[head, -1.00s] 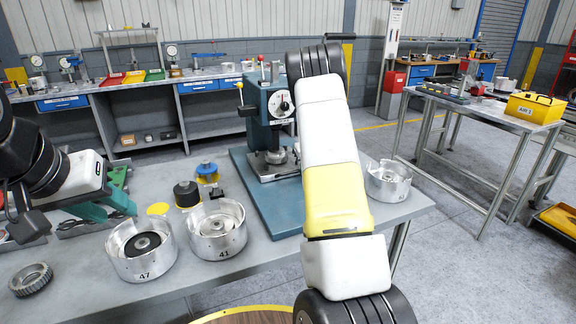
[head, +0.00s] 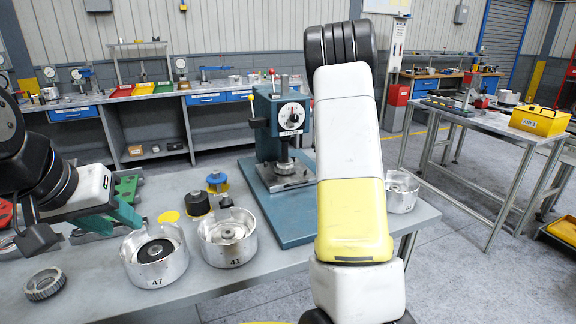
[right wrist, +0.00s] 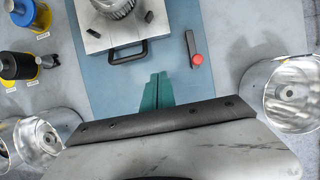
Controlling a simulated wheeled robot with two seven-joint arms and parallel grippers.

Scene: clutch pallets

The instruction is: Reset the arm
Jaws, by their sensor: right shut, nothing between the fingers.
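My right arm (head: 350,160), white and yellow, rises through the middle of the head view and hides part of the bench; its gripper is hidden there. In the right wrist view the green fingers of my right gripper (right wrist: 157,92) are together and empty, over the blue base plate (right wrist: 215,85) of the press. My left gripper (head: 122,214) hangs at the left over the bench, its green fingertip near the metal housing marked 47 (head: 154,276). How far apart its fingers are is unclear.
The blue press (head: 284,116) stands mid-bench. Housing 41 (head: 227,256) sits beside housing 47; another housing (head: 401,192) is right of my arm. A toothed ring (head: 45,284) lies at front left. A yellow case (head: 540,121) is on the right table. Open floor lies between the tables.

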